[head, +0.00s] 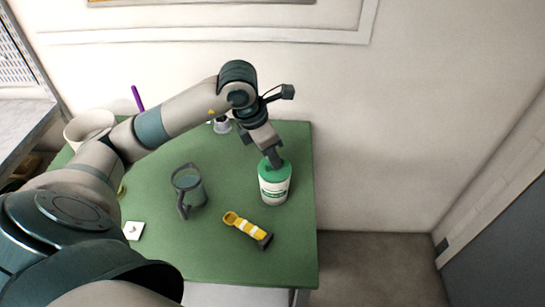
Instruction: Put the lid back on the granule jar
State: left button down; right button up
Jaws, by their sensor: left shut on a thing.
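The granule jar (274,190) is a white container with a green band and label, standing upright near the right edge of the green table. A green lid (264,174) shows at the top of the jar. My left gripper (275,161) points down at the jar top and is shut on the lid. The fingers hide part of the lid, and I cannot tell whether it is fully seated. My right gripper is not in view.
A wall stands behind.

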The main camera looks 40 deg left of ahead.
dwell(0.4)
pick_arm(q)
jog(key=shift+b, duration=0.3)
dwell(0.6)
jog(key=c, duration=1.3)
grip_release()
jog(key=shift+o, duration=0.2)
jog(key=shift+r+p, duration=0.5)
jog(key=shift+r, duration=0.35)
jog(key=shift+r+p, duration=0.95)
jog(key=shift+r, duration=0.9)
jog(key=shift+r+p, duration=0.4)
jog(key=shift+r, duration=0.4)
